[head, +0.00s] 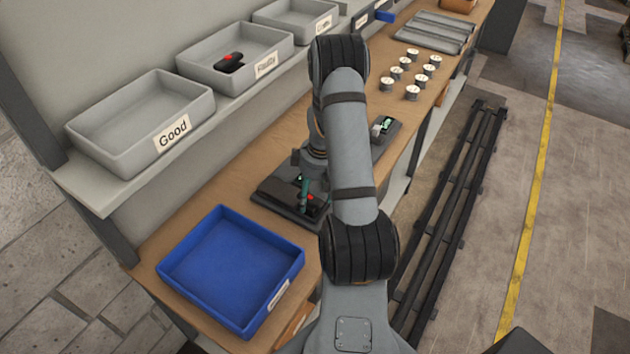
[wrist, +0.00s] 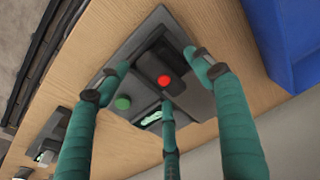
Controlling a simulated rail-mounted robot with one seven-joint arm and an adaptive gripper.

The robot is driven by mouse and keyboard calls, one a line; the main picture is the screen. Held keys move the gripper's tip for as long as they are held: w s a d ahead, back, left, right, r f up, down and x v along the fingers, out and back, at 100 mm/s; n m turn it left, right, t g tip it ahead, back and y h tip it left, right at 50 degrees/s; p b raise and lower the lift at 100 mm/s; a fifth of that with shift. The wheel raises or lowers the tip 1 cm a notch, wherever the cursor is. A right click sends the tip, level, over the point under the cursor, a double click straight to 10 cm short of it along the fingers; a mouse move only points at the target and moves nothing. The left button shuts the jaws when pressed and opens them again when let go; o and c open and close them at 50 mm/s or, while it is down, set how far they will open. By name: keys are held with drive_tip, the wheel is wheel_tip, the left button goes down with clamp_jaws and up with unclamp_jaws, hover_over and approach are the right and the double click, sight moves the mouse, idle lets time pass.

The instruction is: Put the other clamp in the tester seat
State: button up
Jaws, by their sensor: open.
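My gripper (head: 304,194) is open above the tester (head: 272,193), with its green fingers spread. In the wrist view the fingers of my gripper (wrist: 160,76) stand around a dark clamp with a red button (wrist: 163,68). That clamp lies in the tester's seat, on the grey plate of the tester (wrist: 152,28). A green button (wrist: 122,102) and a lit display (wrist: 152,119) sit beside it. Whether a finger touches the clamp I cannot tell. Another black and red clamp (head: 230,63) lies in the grey tray labelled Faulty (head: 205,80).
The tray labelled Good (head: 105,152) is empty on the shelf. An empty blue bin (head: 190,270) stands on the bench near the tester. A small device with a screen (head: 385,127) and several round gauges (head: 412,92) stand further along. My arm hides part of the bench.

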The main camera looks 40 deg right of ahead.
sight(317, 200)
wheel_tip(317, 200, up, 11)
drive_tip(key=s, duration=0.1)
drive_tip(key=shift+s+d+r+b, duration=0.2)
drive_tip(key=shift+b, duration=0.1)
drive_tip(key=c, duration=0.3)
